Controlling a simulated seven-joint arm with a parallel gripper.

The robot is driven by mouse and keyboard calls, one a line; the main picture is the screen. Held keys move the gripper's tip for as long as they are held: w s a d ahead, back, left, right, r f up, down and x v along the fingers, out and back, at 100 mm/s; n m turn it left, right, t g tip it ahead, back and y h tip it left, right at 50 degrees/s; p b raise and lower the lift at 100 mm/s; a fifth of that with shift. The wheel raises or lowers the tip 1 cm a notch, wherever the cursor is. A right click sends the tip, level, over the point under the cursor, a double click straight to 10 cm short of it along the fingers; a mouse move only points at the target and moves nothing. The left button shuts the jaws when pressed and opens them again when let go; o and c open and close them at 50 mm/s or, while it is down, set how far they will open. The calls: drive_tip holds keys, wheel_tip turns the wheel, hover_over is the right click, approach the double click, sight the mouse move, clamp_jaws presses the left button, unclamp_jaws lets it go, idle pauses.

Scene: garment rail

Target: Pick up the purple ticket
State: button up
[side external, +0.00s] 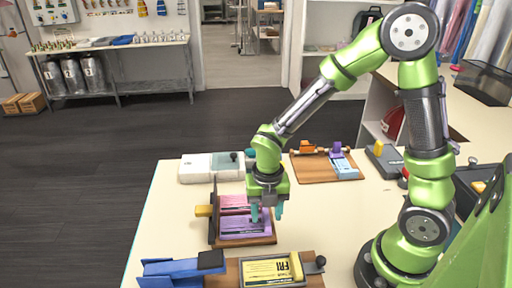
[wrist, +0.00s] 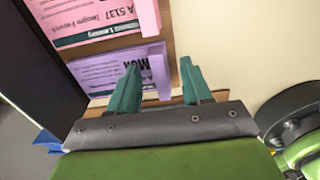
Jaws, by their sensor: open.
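The purple ticket (side external: 240,230) lies on a brown wooden holder (side external: 228,244), in front of a pink ticket (side external: 236,202). In the wrist view the purple ticket (wrist: 98,72) shows dark print, and the pink ticket (wrist: 92,18) lies above it. My gripper (side external: 267,211) points down at the right end of the holder, with its teal fingers apart. In the wrist view the right end of the purple ticket reaches between the fingers of my gripper (wrist: 160,68). The left finger hides part of the ticket, and I cannot tell whether they touch.
A yellow ticket (side external: 268,271) marked FRI sits on a board in front, beside a blue device (side external: 184,270). A light blue ticket (side external: 344,167) lies on a board behind. A white and grey box (side external: 210,167) stands behind left. The table left of the holder is clear.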

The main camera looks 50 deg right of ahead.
clamp_jaws()
drive_tip(key=shift+r, duration=0.1)
idle(0.3)
wheel_tip(320, 180, up, 10)
idle(0.4)
drive_tip(key=c, duration=0.7)
unclamp_jaws()
drive_tip(key=shift+c, duration=0.2)
clamp_jaws()
drive_tip(key=shift+r, duration=2.45)
